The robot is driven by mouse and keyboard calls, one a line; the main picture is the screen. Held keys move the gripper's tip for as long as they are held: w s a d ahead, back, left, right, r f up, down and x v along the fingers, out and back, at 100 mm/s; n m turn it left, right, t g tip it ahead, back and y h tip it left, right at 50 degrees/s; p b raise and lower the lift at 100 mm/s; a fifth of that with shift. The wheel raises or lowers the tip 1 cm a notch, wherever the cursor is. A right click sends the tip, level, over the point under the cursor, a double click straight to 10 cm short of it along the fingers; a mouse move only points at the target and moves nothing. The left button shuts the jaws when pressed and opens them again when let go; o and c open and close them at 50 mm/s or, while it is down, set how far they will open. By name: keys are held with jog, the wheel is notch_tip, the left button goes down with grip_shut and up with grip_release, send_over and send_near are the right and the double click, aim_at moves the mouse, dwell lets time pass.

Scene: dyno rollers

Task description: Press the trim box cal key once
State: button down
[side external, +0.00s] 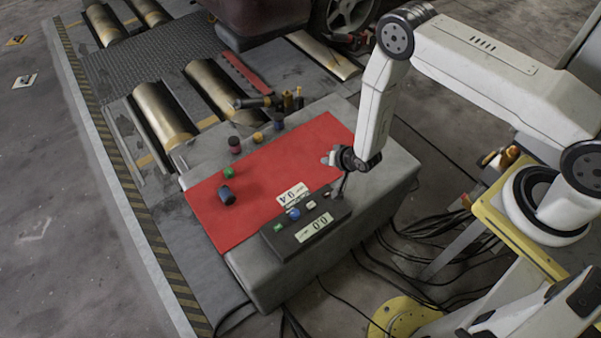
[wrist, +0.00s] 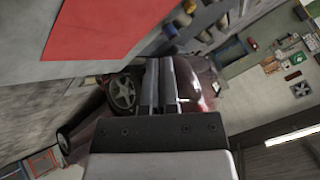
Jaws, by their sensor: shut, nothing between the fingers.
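The dark trim box (side external: 270,241) lies at the front edge of the red mat in the side view. It has a pale readout (side external: 314,228) showing 0.0, a green key (side external: 278,227), a blue round control (side external: 294,213) and a small pale key (side external: 311,205). I cannot read which key is cal. In the wrist view my fingers (wrist: 160,88) are together; the trim box is not visible there.
Several small pieces and a black tool (side external: 254,102) stand behind. Rollers (side external: 163,117) and a car lie beyond.

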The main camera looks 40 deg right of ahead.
send_over(328, 196)
jog(key=shift+m+t, duration=0.4)
jog(key=shift+f, duration=2.25)
jog(key=shift+f, duration=0.15)
jog(key=shift+f, duration=4.3)
jog(key=shift+f, duration=0.75)
jog(key=shift+r, duration=0.75)
jog(key=shift+r, duration=0.1)
jog(key=shift+r, duration=2.45)
